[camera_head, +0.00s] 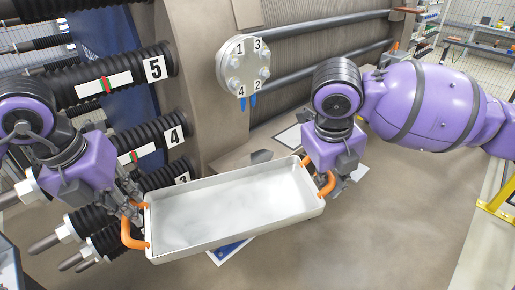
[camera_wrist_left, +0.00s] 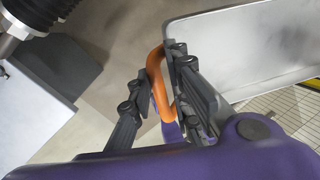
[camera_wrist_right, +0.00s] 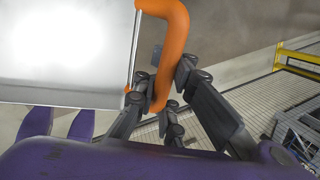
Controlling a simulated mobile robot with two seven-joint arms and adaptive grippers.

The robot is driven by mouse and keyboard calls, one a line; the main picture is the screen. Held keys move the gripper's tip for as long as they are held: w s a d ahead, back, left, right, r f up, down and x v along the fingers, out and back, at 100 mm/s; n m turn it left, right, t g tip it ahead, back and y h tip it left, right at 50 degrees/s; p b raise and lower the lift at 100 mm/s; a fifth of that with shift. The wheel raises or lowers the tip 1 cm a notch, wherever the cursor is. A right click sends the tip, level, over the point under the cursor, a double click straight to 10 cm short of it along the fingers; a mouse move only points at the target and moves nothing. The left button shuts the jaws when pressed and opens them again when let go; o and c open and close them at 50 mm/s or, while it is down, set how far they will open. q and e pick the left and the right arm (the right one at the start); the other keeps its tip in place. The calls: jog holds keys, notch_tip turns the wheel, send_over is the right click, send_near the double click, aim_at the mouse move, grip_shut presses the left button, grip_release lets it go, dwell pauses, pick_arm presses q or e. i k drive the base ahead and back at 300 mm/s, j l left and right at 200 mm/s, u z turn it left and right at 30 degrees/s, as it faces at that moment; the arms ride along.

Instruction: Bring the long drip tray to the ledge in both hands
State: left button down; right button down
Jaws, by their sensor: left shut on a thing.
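The long drip tray (camera_head: 230,210) is a shallow, pale metal tray, empty, with an orange handle at each end. It hangs in front of the stack, clear of the floor. My left gripper (camera_head: 132,208) is shut on the left orange handle (camera_wrist_left: 155,68), with a finger on each side of it in the left wrist view. My right gripper (camera_head: 318,180) is at the right orange handle (camera_wrist_right: 176,40); its fingers close around it in the right wrist view. A beige ledge-like surface (camera_head: 228,160) shows behind the tray, partly hidden by it and my right arm.
Black ribbed hoses (camera_head: 120,75) with number plates 5, 4 and 3 stand at the left, close to my left arm. A round flange (camera_head: 243,66) numbered 1 to 4 is on the stack's face. A blue-and-white sheet (camera_head: 228,252) lies below the tray.

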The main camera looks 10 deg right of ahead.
aim_at(275, 151)
jog(key=i+l+u, duration=0.15)
jog(key=l, duration=0.2)
jog(key=i+l+u, duration=0.15)
jog(key=l, duration=0.2)
jog(key=l+u, duration=0.15)
jog(key=l, duration=0.25)
jog(key=i+l+u, duration=0.15)
jog(key=l, duration=0.25)
jog(key=i+l+u, duration=0.2)
jog(key=l, duration=0.25)
jog(key=l+u, duration=0.25)
jog(key=l, duration=0.25)
